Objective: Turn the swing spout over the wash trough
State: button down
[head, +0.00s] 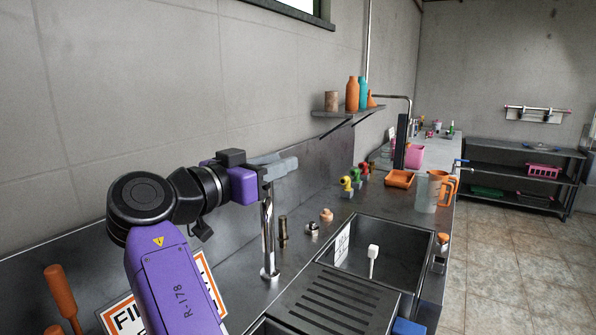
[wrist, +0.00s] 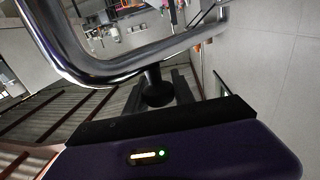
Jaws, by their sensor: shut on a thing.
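The chrome swing spout (head: 268,235) stands upright on the steel counter, left of the sink basins. In the wrist view the bent chrome tube (wrist: 130,68) crosses in front of my gripper (wrist: 158,90), and a short dark stem (wrist: 155,85) sits between the fingers. A steel basin (head: 406,239) to the right holds a sign and a white-headed tool. Which basin is the wash trough I cannot tell for sure; the sign is unreadable.
A slotted drain board (head: 345,300) lies between that basin and another at the bottom edge. A wall shelf (head: 347,118) with bottles juts out behind my gripper. An orange-bordered sign (head: 118,315) is partly behind my arm.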

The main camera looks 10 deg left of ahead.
jog(key=shift+a+m+h, duration=0.3)
jog(key=shift+h, duration=0.1)
jog(key=shift+s, duration=0.1)
jog(key=c, duration=1.1)
grip_release()
jog(key=shift+o, duration=0.2)
jog(key=shift+a, duration=0.1)
jog(key=shift+r, duration=0.1)
notch_tip(320, 180, up, 20)
